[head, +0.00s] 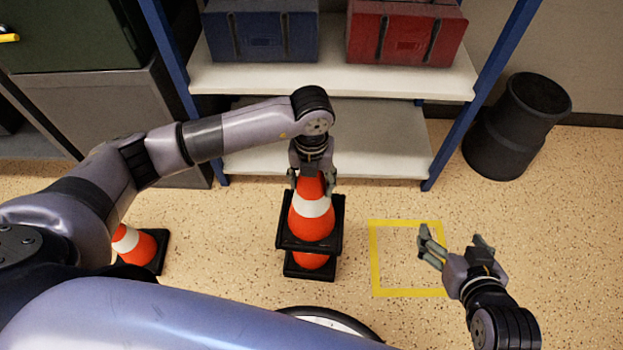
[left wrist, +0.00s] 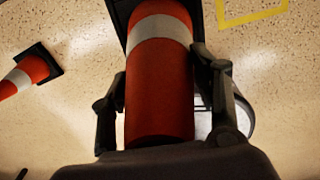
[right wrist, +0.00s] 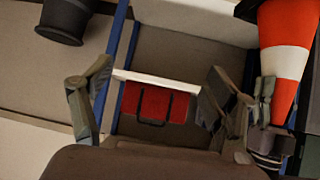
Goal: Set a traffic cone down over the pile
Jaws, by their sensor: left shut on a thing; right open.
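My left gripper (head: 311,182) is shut on the top of an orange traffic cone (head: 311,226) with a white band. This held cone also shows between the fingers in the left wrist view (left wrist: 160,90) and at the right of the right wrist view (right wrist: 285,50). Below its black base, a lower cone (head: 311,261) of the pile shows a strip of orange and its own black base on the floor. The held cone is over it; how far they overlap is hidden. My right gripper (head: 458,252) is open and empty, near the yellow floor square.
Another orange cone (head: 133,243) is on the floor at the left, partly hidden by my arm. A yellow taped square (head: 374,260) is empty floor. A shelf unit (head: 375,145) stands behind the pile, holding blue and red boxes. A black bin (head: 515,125) stands at the right.

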